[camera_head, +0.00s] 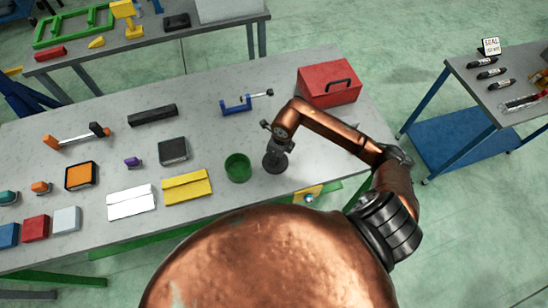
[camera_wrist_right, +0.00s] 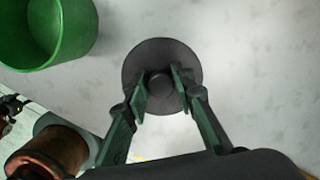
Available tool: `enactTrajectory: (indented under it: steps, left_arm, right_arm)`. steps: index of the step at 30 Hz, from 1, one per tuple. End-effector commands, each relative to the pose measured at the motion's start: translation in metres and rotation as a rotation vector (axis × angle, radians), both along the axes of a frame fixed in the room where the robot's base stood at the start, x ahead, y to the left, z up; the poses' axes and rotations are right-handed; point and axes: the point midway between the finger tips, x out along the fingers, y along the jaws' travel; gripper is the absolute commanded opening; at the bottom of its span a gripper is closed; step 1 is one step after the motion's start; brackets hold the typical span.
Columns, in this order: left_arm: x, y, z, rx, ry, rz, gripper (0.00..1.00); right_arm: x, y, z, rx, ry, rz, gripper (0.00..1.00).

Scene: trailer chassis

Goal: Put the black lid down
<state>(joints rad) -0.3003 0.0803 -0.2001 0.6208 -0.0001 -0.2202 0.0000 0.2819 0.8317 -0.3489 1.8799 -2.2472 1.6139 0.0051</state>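The black lid (camera_wrist_right: 160,52) is a round dark disc with a small knob in its middle. In the head view the lid (camera_head: 275,163) is at the table's front part, just right of the green open cup (camera_head: 238,168). My right gripper (camera_head: 274,150) points down over it. In the right wrist view the two fingers of my right gripper (camera_wrist_right: 160,85) stand on either side of the knob and look closed on it. The lid is level, on or just above the table; I cannot tell which. The green cup (camera_wrist_right: 45,30) is apart from it. My left gripper is not in view.
The grey table (camera_head: 215,105) holds a red toolbox (camera_head: 330,83), a blue clamp (camera_head: 238,105), a yellow folder (camera_head: 187,186), a white folder (camera_head: 131,202) and a dark square box (camera_head: 173,150). Bare table surrounds the lid. A side cart (camera_head: 500,90) stands at the right.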

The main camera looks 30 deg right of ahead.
Motion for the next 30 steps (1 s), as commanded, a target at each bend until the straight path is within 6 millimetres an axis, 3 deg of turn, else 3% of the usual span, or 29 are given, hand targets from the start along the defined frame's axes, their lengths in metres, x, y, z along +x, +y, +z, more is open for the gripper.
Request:
enactTrajectory:
  steps: [5,17,30]
  left_arm:
    - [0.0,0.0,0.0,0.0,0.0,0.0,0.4]
    - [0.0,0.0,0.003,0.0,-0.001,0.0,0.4]
    - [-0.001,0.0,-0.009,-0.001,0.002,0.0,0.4]
  right_arm:
    - [-0.001,0.0,-0.001,-0.001,0.002,-0.001,0.39]
    - [0.0,-0.001,0.007,-0.002,-0.001,0.0,0.39]
    - [-0.01,-0.008,0.091,-0.003,-0.003,0.0,0.39]
